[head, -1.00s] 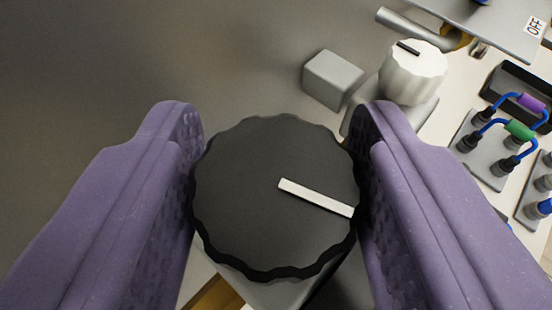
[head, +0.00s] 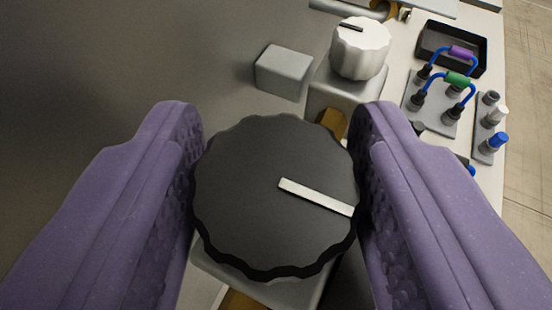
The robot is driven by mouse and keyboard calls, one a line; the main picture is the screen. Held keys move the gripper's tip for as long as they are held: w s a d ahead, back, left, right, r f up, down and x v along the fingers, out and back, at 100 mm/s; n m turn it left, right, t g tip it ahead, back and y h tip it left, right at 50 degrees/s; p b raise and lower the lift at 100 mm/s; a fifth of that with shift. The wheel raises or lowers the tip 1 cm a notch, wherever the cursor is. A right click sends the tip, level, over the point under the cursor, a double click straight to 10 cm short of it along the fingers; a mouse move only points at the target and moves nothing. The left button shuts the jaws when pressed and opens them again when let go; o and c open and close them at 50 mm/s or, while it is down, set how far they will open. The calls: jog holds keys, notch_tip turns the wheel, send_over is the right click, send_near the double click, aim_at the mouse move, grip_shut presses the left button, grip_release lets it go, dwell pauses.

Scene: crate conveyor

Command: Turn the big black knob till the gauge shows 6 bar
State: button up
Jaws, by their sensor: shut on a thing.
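The big black knob (head: 250,215) fills the middle of the head view. It has a scalloped rim and a white pointer line that runs from near its centre toward the lower right. My gripper (head: 276,185) is shut on the knob, with one purple finger against its left side and the other against its right side. A light grey mount (head: 270,288) shows below the knob. The gauge is not in view, so its reading cannot be told.
A smaller white knob (head: 360,52) on a grey mount and a grey block (head: 284,72) stand beyond the fingers. At upper right are a black tray (head: 478,68), a socket plate (head: 438,115) with blue leads, and a plate of small coloured pegs (head: 491,128). Bare floor lies at far right.

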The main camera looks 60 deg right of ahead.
jog(key=o, duration=1)
jog(key=shift+f, duration=0.1)
jog(key=v, duration=0.7)
jog(key=shift+s+a, duration=0.1)
jog(key=shift+a, duration=0.25)
